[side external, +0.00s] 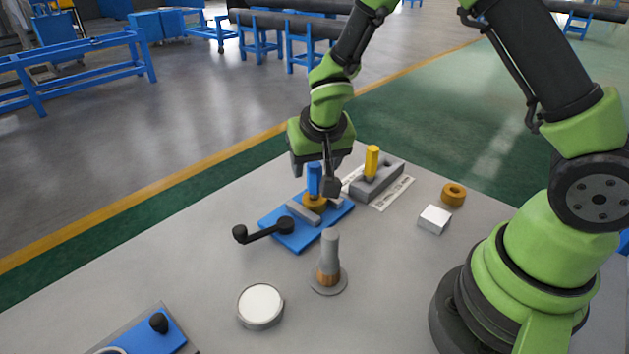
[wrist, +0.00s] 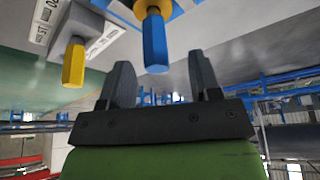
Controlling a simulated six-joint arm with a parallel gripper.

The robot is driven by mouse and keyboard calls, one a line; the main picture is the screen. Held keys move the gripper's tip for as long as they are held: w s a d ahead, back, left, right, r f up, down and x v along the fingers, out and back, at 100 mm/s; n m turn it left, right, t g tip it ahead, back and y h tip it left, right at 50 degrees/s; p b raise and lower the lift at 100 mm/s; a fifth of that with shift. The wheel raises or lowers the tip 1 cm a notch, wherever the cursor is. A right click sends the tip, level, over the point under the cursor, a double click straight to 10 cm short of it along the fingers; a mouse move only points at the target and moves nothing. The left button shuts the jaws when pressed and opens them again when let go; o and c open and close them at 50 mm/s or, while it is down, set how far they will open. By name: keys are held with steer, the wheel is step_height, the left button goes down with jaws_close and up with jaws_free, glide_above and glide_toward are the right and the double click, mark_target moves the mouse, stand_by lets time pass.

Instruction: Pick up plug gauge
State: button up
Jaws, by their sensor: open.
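Two upright handled pieces could be the plug gauge; I cannot tell which. A blue six-sided handle (side external: 313,179) stands in a brass ring (side external: 314,203) on a blue plate (side external: 275,226). A yellow handle (side external: 371,161) stands in a grey block (side external: 385,178). My gripper (side external: 316,180) is open around or just beside the blue handle, pointing down. In the wrist view the blue handle (wrist: 154,42) lies between the two finger directions, its free end toward my palm. The yellow handle (wrist: 74,64) is left of the fingers. I see no finger touching the blue handle.
A grey post with a copper band (side external: 329,262), a white-topped disc (side external: 260,304), a white block (side external: 434,219) and a brass ring (side external: 453,194) stand apart on the table.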

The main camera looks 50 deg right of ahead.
mark_target(314, 176)
steer(key=shift+d+x, duration=0.2)
steer(key=shift+x, duration=2.45)
steer(key=shift+s, duration=0.15)
jaws_close()
